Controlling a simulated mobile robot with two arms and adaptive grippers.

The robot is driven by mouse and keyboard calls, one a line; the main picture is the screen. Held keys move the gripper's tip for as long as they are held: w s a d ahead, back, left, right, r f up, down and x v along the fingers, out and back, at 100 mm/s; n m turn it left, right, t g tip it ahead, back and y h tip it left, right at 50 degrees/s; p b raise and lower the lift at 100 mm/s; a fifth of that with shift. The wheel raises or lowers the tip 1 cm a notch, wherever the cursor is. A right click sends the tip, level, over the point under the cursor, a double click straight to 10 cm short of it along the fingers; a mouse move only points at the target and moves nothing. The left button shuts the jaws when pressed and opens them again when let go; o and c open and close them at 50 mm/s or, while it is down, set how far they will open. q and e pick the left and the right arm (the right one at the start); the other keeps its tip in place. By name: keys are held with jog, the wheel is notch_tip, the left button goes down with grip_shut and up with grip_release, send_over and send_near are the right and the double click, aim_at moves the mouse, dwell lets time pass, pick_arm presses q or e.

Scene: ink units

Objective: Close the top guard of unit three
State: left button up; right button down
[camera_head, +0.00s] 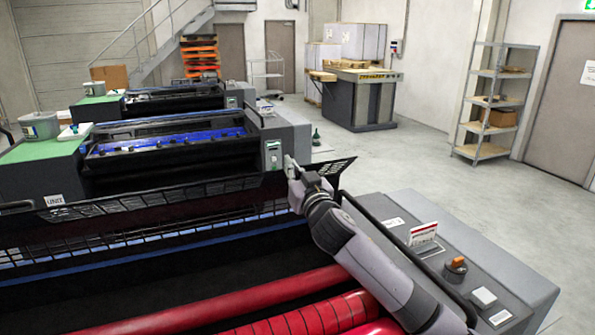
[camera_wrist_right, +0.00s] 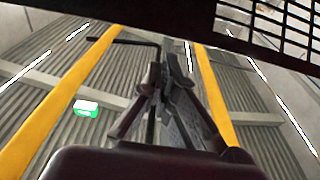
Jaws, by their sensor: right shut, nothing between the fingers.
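The nearest ink unit, with bare red rollers (camera_head: 290,293), fills the bottom of the head view. A black mesh guard (camera_head: 130,222) stands raised along its far side, so the rollers are uncovered. My right gripper (camera_head: 290,165) is at the guard's right end, by its upper edge; I cannot tell whether it touches. In the right wrist view the gripper's fingers (camera_wrist_right: 166,78) are shut with nothing held. The mesh guard (camera_wrist_right: 265,25) crosses the top right there, and a thin black bar (camera_wrist_right: 135,42) shows behind the fingers. My left gripper is not in view.
Two more units stand behind, one with a blue roller (camera_head: 165,140). The near unit's grey side housing (camera_head: 490,265) carries an orange knob (camera_head: 456,264) and a small sign (camera_head: 422,233). A shelf rack (camera_head: 495,100) stands at right; the floor (camera_head: 430,165) between is clear.

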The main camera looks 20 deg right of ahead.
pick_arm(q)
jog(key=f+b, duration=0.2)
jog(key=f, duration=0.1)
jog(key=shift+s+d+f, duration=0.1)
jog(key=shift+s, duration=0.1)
pick_arm(e)
jog(key=s, duration=0.9)
jog(key=shift+r, duration=0.2)
